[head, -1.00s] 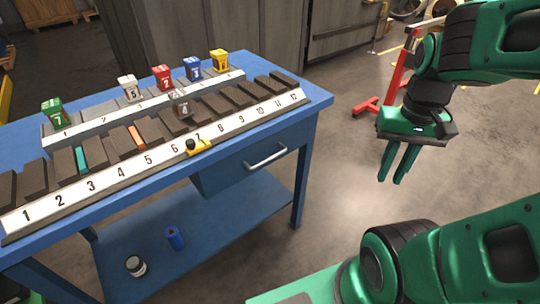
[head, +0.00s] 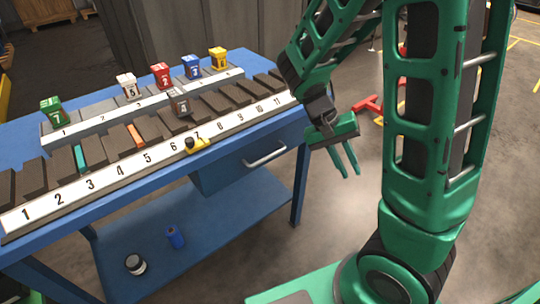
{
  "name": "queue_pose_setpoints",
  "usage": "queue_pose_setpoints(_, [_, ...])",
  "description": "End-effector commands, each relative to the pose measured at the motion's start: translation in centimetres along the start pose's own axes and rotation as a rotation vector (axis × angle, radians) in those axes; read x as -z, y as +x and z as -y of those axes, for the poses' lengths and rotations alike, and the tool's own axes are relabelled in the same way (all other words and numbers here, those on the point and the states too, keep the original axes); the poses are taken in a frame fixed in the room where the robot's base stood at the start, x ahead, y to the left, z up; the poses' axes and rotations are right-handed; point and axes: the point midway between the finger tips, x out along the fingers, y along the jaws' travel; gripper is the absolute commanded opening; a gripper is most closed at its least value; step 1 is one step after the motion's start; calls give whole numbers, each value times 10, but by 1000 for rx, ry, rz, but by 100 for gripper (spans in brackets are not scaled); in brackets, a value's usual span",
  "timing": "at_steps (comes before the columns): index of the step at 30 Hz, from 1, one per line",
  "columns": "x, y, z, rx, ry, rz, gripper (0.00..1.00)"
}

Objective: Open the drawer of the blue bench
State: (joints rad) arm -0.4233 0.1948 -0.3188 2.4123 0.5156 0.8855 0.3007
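The blue bench (head: 70,236) stands at the left in the head view. Its drawer (head: 222,176) sits under the tabletop on the right side and looks closed. A silver bar handle (head: 265,157) is on the drawer front. My gripper (head: 350,172) is to the right of the handle, past the bench's right end in the picture, and apart from it. Its two green fingers point down, are spread apart and hold nothing.
On the bench top stand numbered racks (head: 120,175) with dark slots and several coloured numbered blocks, such as a yellow one (head: 218,57). A yellow and black item (head: 196,145) sits on the front edge above the drawer.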

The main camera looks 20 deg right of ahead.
Motion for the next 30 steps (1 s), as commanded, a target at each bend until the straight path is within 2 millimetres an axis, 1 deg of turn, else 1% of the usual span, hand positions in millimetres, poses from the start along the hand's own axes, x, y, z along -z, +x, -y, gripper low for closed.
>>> queue_pose_setpoints(1, [4, 2, 12, -52, -11, -20, 19])
queue_pose_setpoints(8, [21, 7, 57, -261, -7, -158, 19])
queue_pose_setpoints(16, [35, 4, 111, -479, -2, -410, 19])
queue_pose_setpoints(23, [37, -6, 162, -623, -2, -692, 19])
queue_pose_setpoints(30, [26, -24, 219, -715, -9, -1042, 19])
